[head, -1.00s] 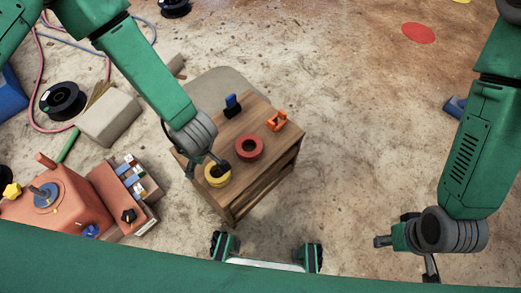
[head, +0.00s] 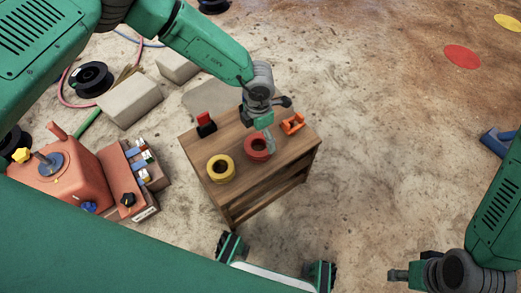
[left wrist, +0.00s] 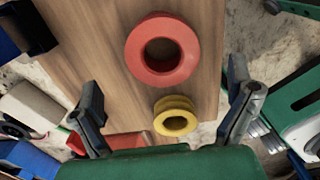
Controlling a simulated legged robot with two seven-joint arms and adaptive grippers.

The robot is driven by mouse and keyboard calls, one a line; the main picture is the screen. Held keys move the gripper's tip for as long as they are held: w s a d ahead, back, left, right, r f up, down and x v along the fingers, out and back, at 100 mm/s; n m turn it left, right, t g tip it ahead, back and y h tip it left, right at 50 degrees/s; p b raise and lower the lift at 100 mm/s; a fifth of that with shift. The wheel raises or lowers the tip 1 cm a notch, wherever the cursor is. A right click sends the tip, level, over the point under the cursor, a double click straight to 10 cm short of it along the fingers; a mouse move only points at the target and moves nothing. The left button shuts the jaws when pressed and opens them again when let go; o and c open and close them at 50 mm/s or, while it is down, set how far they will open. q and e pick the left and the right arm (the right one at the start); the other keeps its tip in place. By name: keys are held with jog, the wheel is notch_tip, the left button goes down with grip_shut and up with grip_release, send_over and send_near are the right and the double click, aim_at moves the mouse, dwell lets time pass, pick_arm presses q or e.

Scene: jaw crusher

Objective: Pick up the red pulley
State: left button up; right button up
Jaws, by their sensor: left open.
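The red pulley (head: 247,147) lies flat on a small wooden table, near its middle. In the left wrist view the red pulley (left wrist: 190,52) is at top centre, with its hole facing the camera. My left gripper (head: 273,124) is above the red pulley and partly covers its right side. In the left wrist view my left gripper (left wrist: 165,77) is open, with its fingers wide apart and nothing between them. My right gripper (head: 405,275) is at lower right, away from the table; its jaw state is unclear.
The wooden table (head: 240,195) also carries a yellow pulley (head: 221,176), an orange bracket (head: 292,124) and a red piece on a black base (head: 205,123). The yellow pulley (left wrist: 175,104) is close to the red one. An orange machine (head: 75,175) stands left. Floor right of the table is clear.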

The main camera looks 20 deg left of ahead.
aim_at(259, 146)
pick_arm(q)
jog(key=shift+a+f+b, duration=0.2)
jog(key=shift+f+b, duration=0.15)
jog(key=shift+f, duration=0.6)
notch_tip(259, 146, down, 4)
jog(key=shift+s+d+r+b, duration=0.1)
jog(key=shift+s+b, duration=0.05)
jog(key=shift+b, duration=1)
jog(key=shift+d+f, duration=0.1)
jog(key=shift+f, duration=0.15)
jog(key=shift+d+r, duration=0.1)
jog(key=c, duration=1.8)
jog(key=shift+o, duration=0.2)
